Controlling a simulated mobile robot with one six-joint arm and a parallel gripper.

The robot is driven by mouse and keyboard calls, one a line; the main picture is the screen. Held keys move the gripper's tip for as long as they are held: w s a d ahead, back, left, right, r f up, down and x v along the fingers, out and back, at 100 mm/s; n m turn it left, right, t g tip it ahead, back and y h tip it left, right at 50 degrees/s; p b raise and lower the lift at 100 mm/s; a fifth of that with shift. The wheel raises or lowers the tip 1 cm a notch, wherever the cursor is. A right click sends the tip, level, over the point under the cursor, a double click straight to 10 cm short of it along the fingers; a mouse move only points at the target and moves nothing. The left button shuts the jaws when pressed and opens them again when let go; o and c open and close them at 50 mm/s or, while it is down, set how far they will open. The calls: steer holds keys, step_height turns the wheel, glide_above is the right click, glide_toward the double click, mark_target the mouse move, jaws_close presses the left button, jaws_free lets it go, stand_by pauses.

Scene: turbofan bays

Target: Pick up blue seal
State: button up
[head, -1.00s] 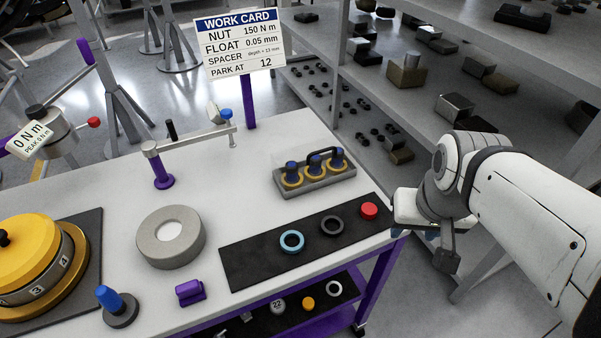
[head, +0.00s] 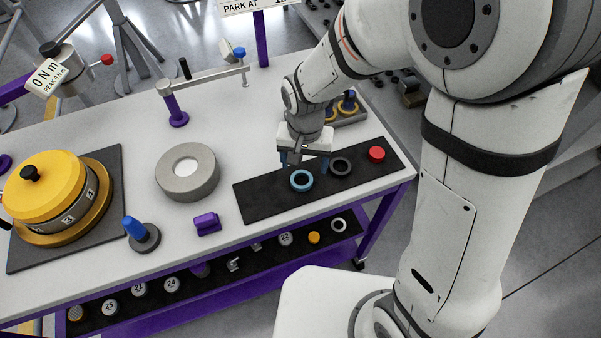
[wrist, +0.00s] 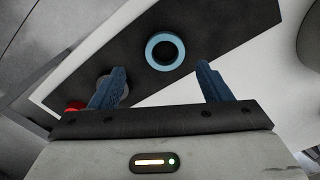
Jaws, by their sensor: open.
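The blue seal (head: 301,180) is a light blue ring lying flat on the black mat (head: 262,203) on the white bench. In the wrist view the blue seal (wrist: 165,51) lies ahead of and between my fingertips, apart from them. My gripper (head: 304,162) is just behind and above the seal, pointing down. In the wrist view my gripper (wrist: 160,75) is open and empty, with its blue fingers spread wide. The left finger partly covers a dark grey ring on the mat.
The dark ring (head: 341,166) and a red cap (head: 376,154) lie right of the seal on the mat. A grey ring block (head: 188,172) and a purple block (head: 207,223) stand to the left. A rack (head: 350,112) stands behind my gripper.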

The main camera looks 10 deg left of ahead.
mark_target(301, 184)
steer(key=shift+s+a+f+p, duration=0.1)
steer(key=shift+f+p, duration=0.1)
steer(key=shift+f, duration=0.9)
steer(key=shift+w+a+f+p, duration=0.15)
steer(key=shift+f+p, duration=0.1)
steer(key=shift+f, duration=0.8)
steer(key=shift+s+a+f+p, duration=0.1)
steer(key=shift+s+f+p, duration=0.1)
steer(key=shift+f, duration=0.9)
steer(key=c, duration=1.1)
